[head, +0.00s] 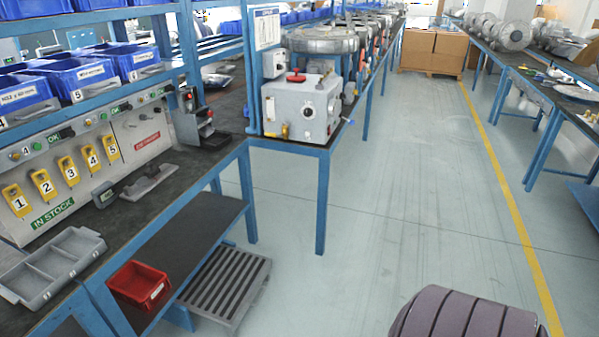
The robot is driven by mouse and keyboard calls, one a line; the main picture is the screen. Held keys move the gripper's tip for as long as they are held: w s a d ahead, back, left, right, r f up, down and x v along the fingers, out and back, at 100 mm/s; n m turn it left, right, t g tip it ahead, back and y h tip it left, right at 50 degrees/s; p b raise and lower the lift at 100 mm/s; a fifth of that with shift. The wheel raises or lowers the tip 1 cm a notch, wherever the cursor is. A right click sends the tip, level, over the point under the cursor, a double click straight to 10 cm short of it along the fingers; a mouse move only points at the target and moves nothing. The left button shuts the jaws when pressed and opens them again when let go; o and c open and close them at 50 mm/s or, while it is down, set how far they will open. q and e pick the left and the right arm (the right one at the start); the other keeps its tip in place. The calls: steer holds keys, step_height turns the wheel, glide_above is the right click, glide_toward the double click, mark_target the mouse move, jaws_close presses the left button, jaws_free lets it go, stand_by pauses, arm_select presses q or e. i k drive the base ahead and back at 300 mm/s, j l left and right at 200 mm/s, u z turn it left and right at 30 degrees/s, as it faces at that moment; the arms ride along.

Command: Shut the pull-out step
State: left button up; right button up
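The pull-out step is most likely the grey slatted platform (222,290) low under the left bench. It sticks out past the edge of the dark lower shelf (190,235) toward the aisle. Its slats and outer edge show, while its inner side is hidden beneath the shelf. Neither of my grippers shows in the head view.
A red bin (138,285) sits on the lower shelf, and a grey divided tray (52,265) lies on the bench above. Blue bench legs (322,205) stand at the aisle.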

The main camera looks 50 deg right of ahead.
mark_target(222, 291)
steer(key=z, duration=1.2)
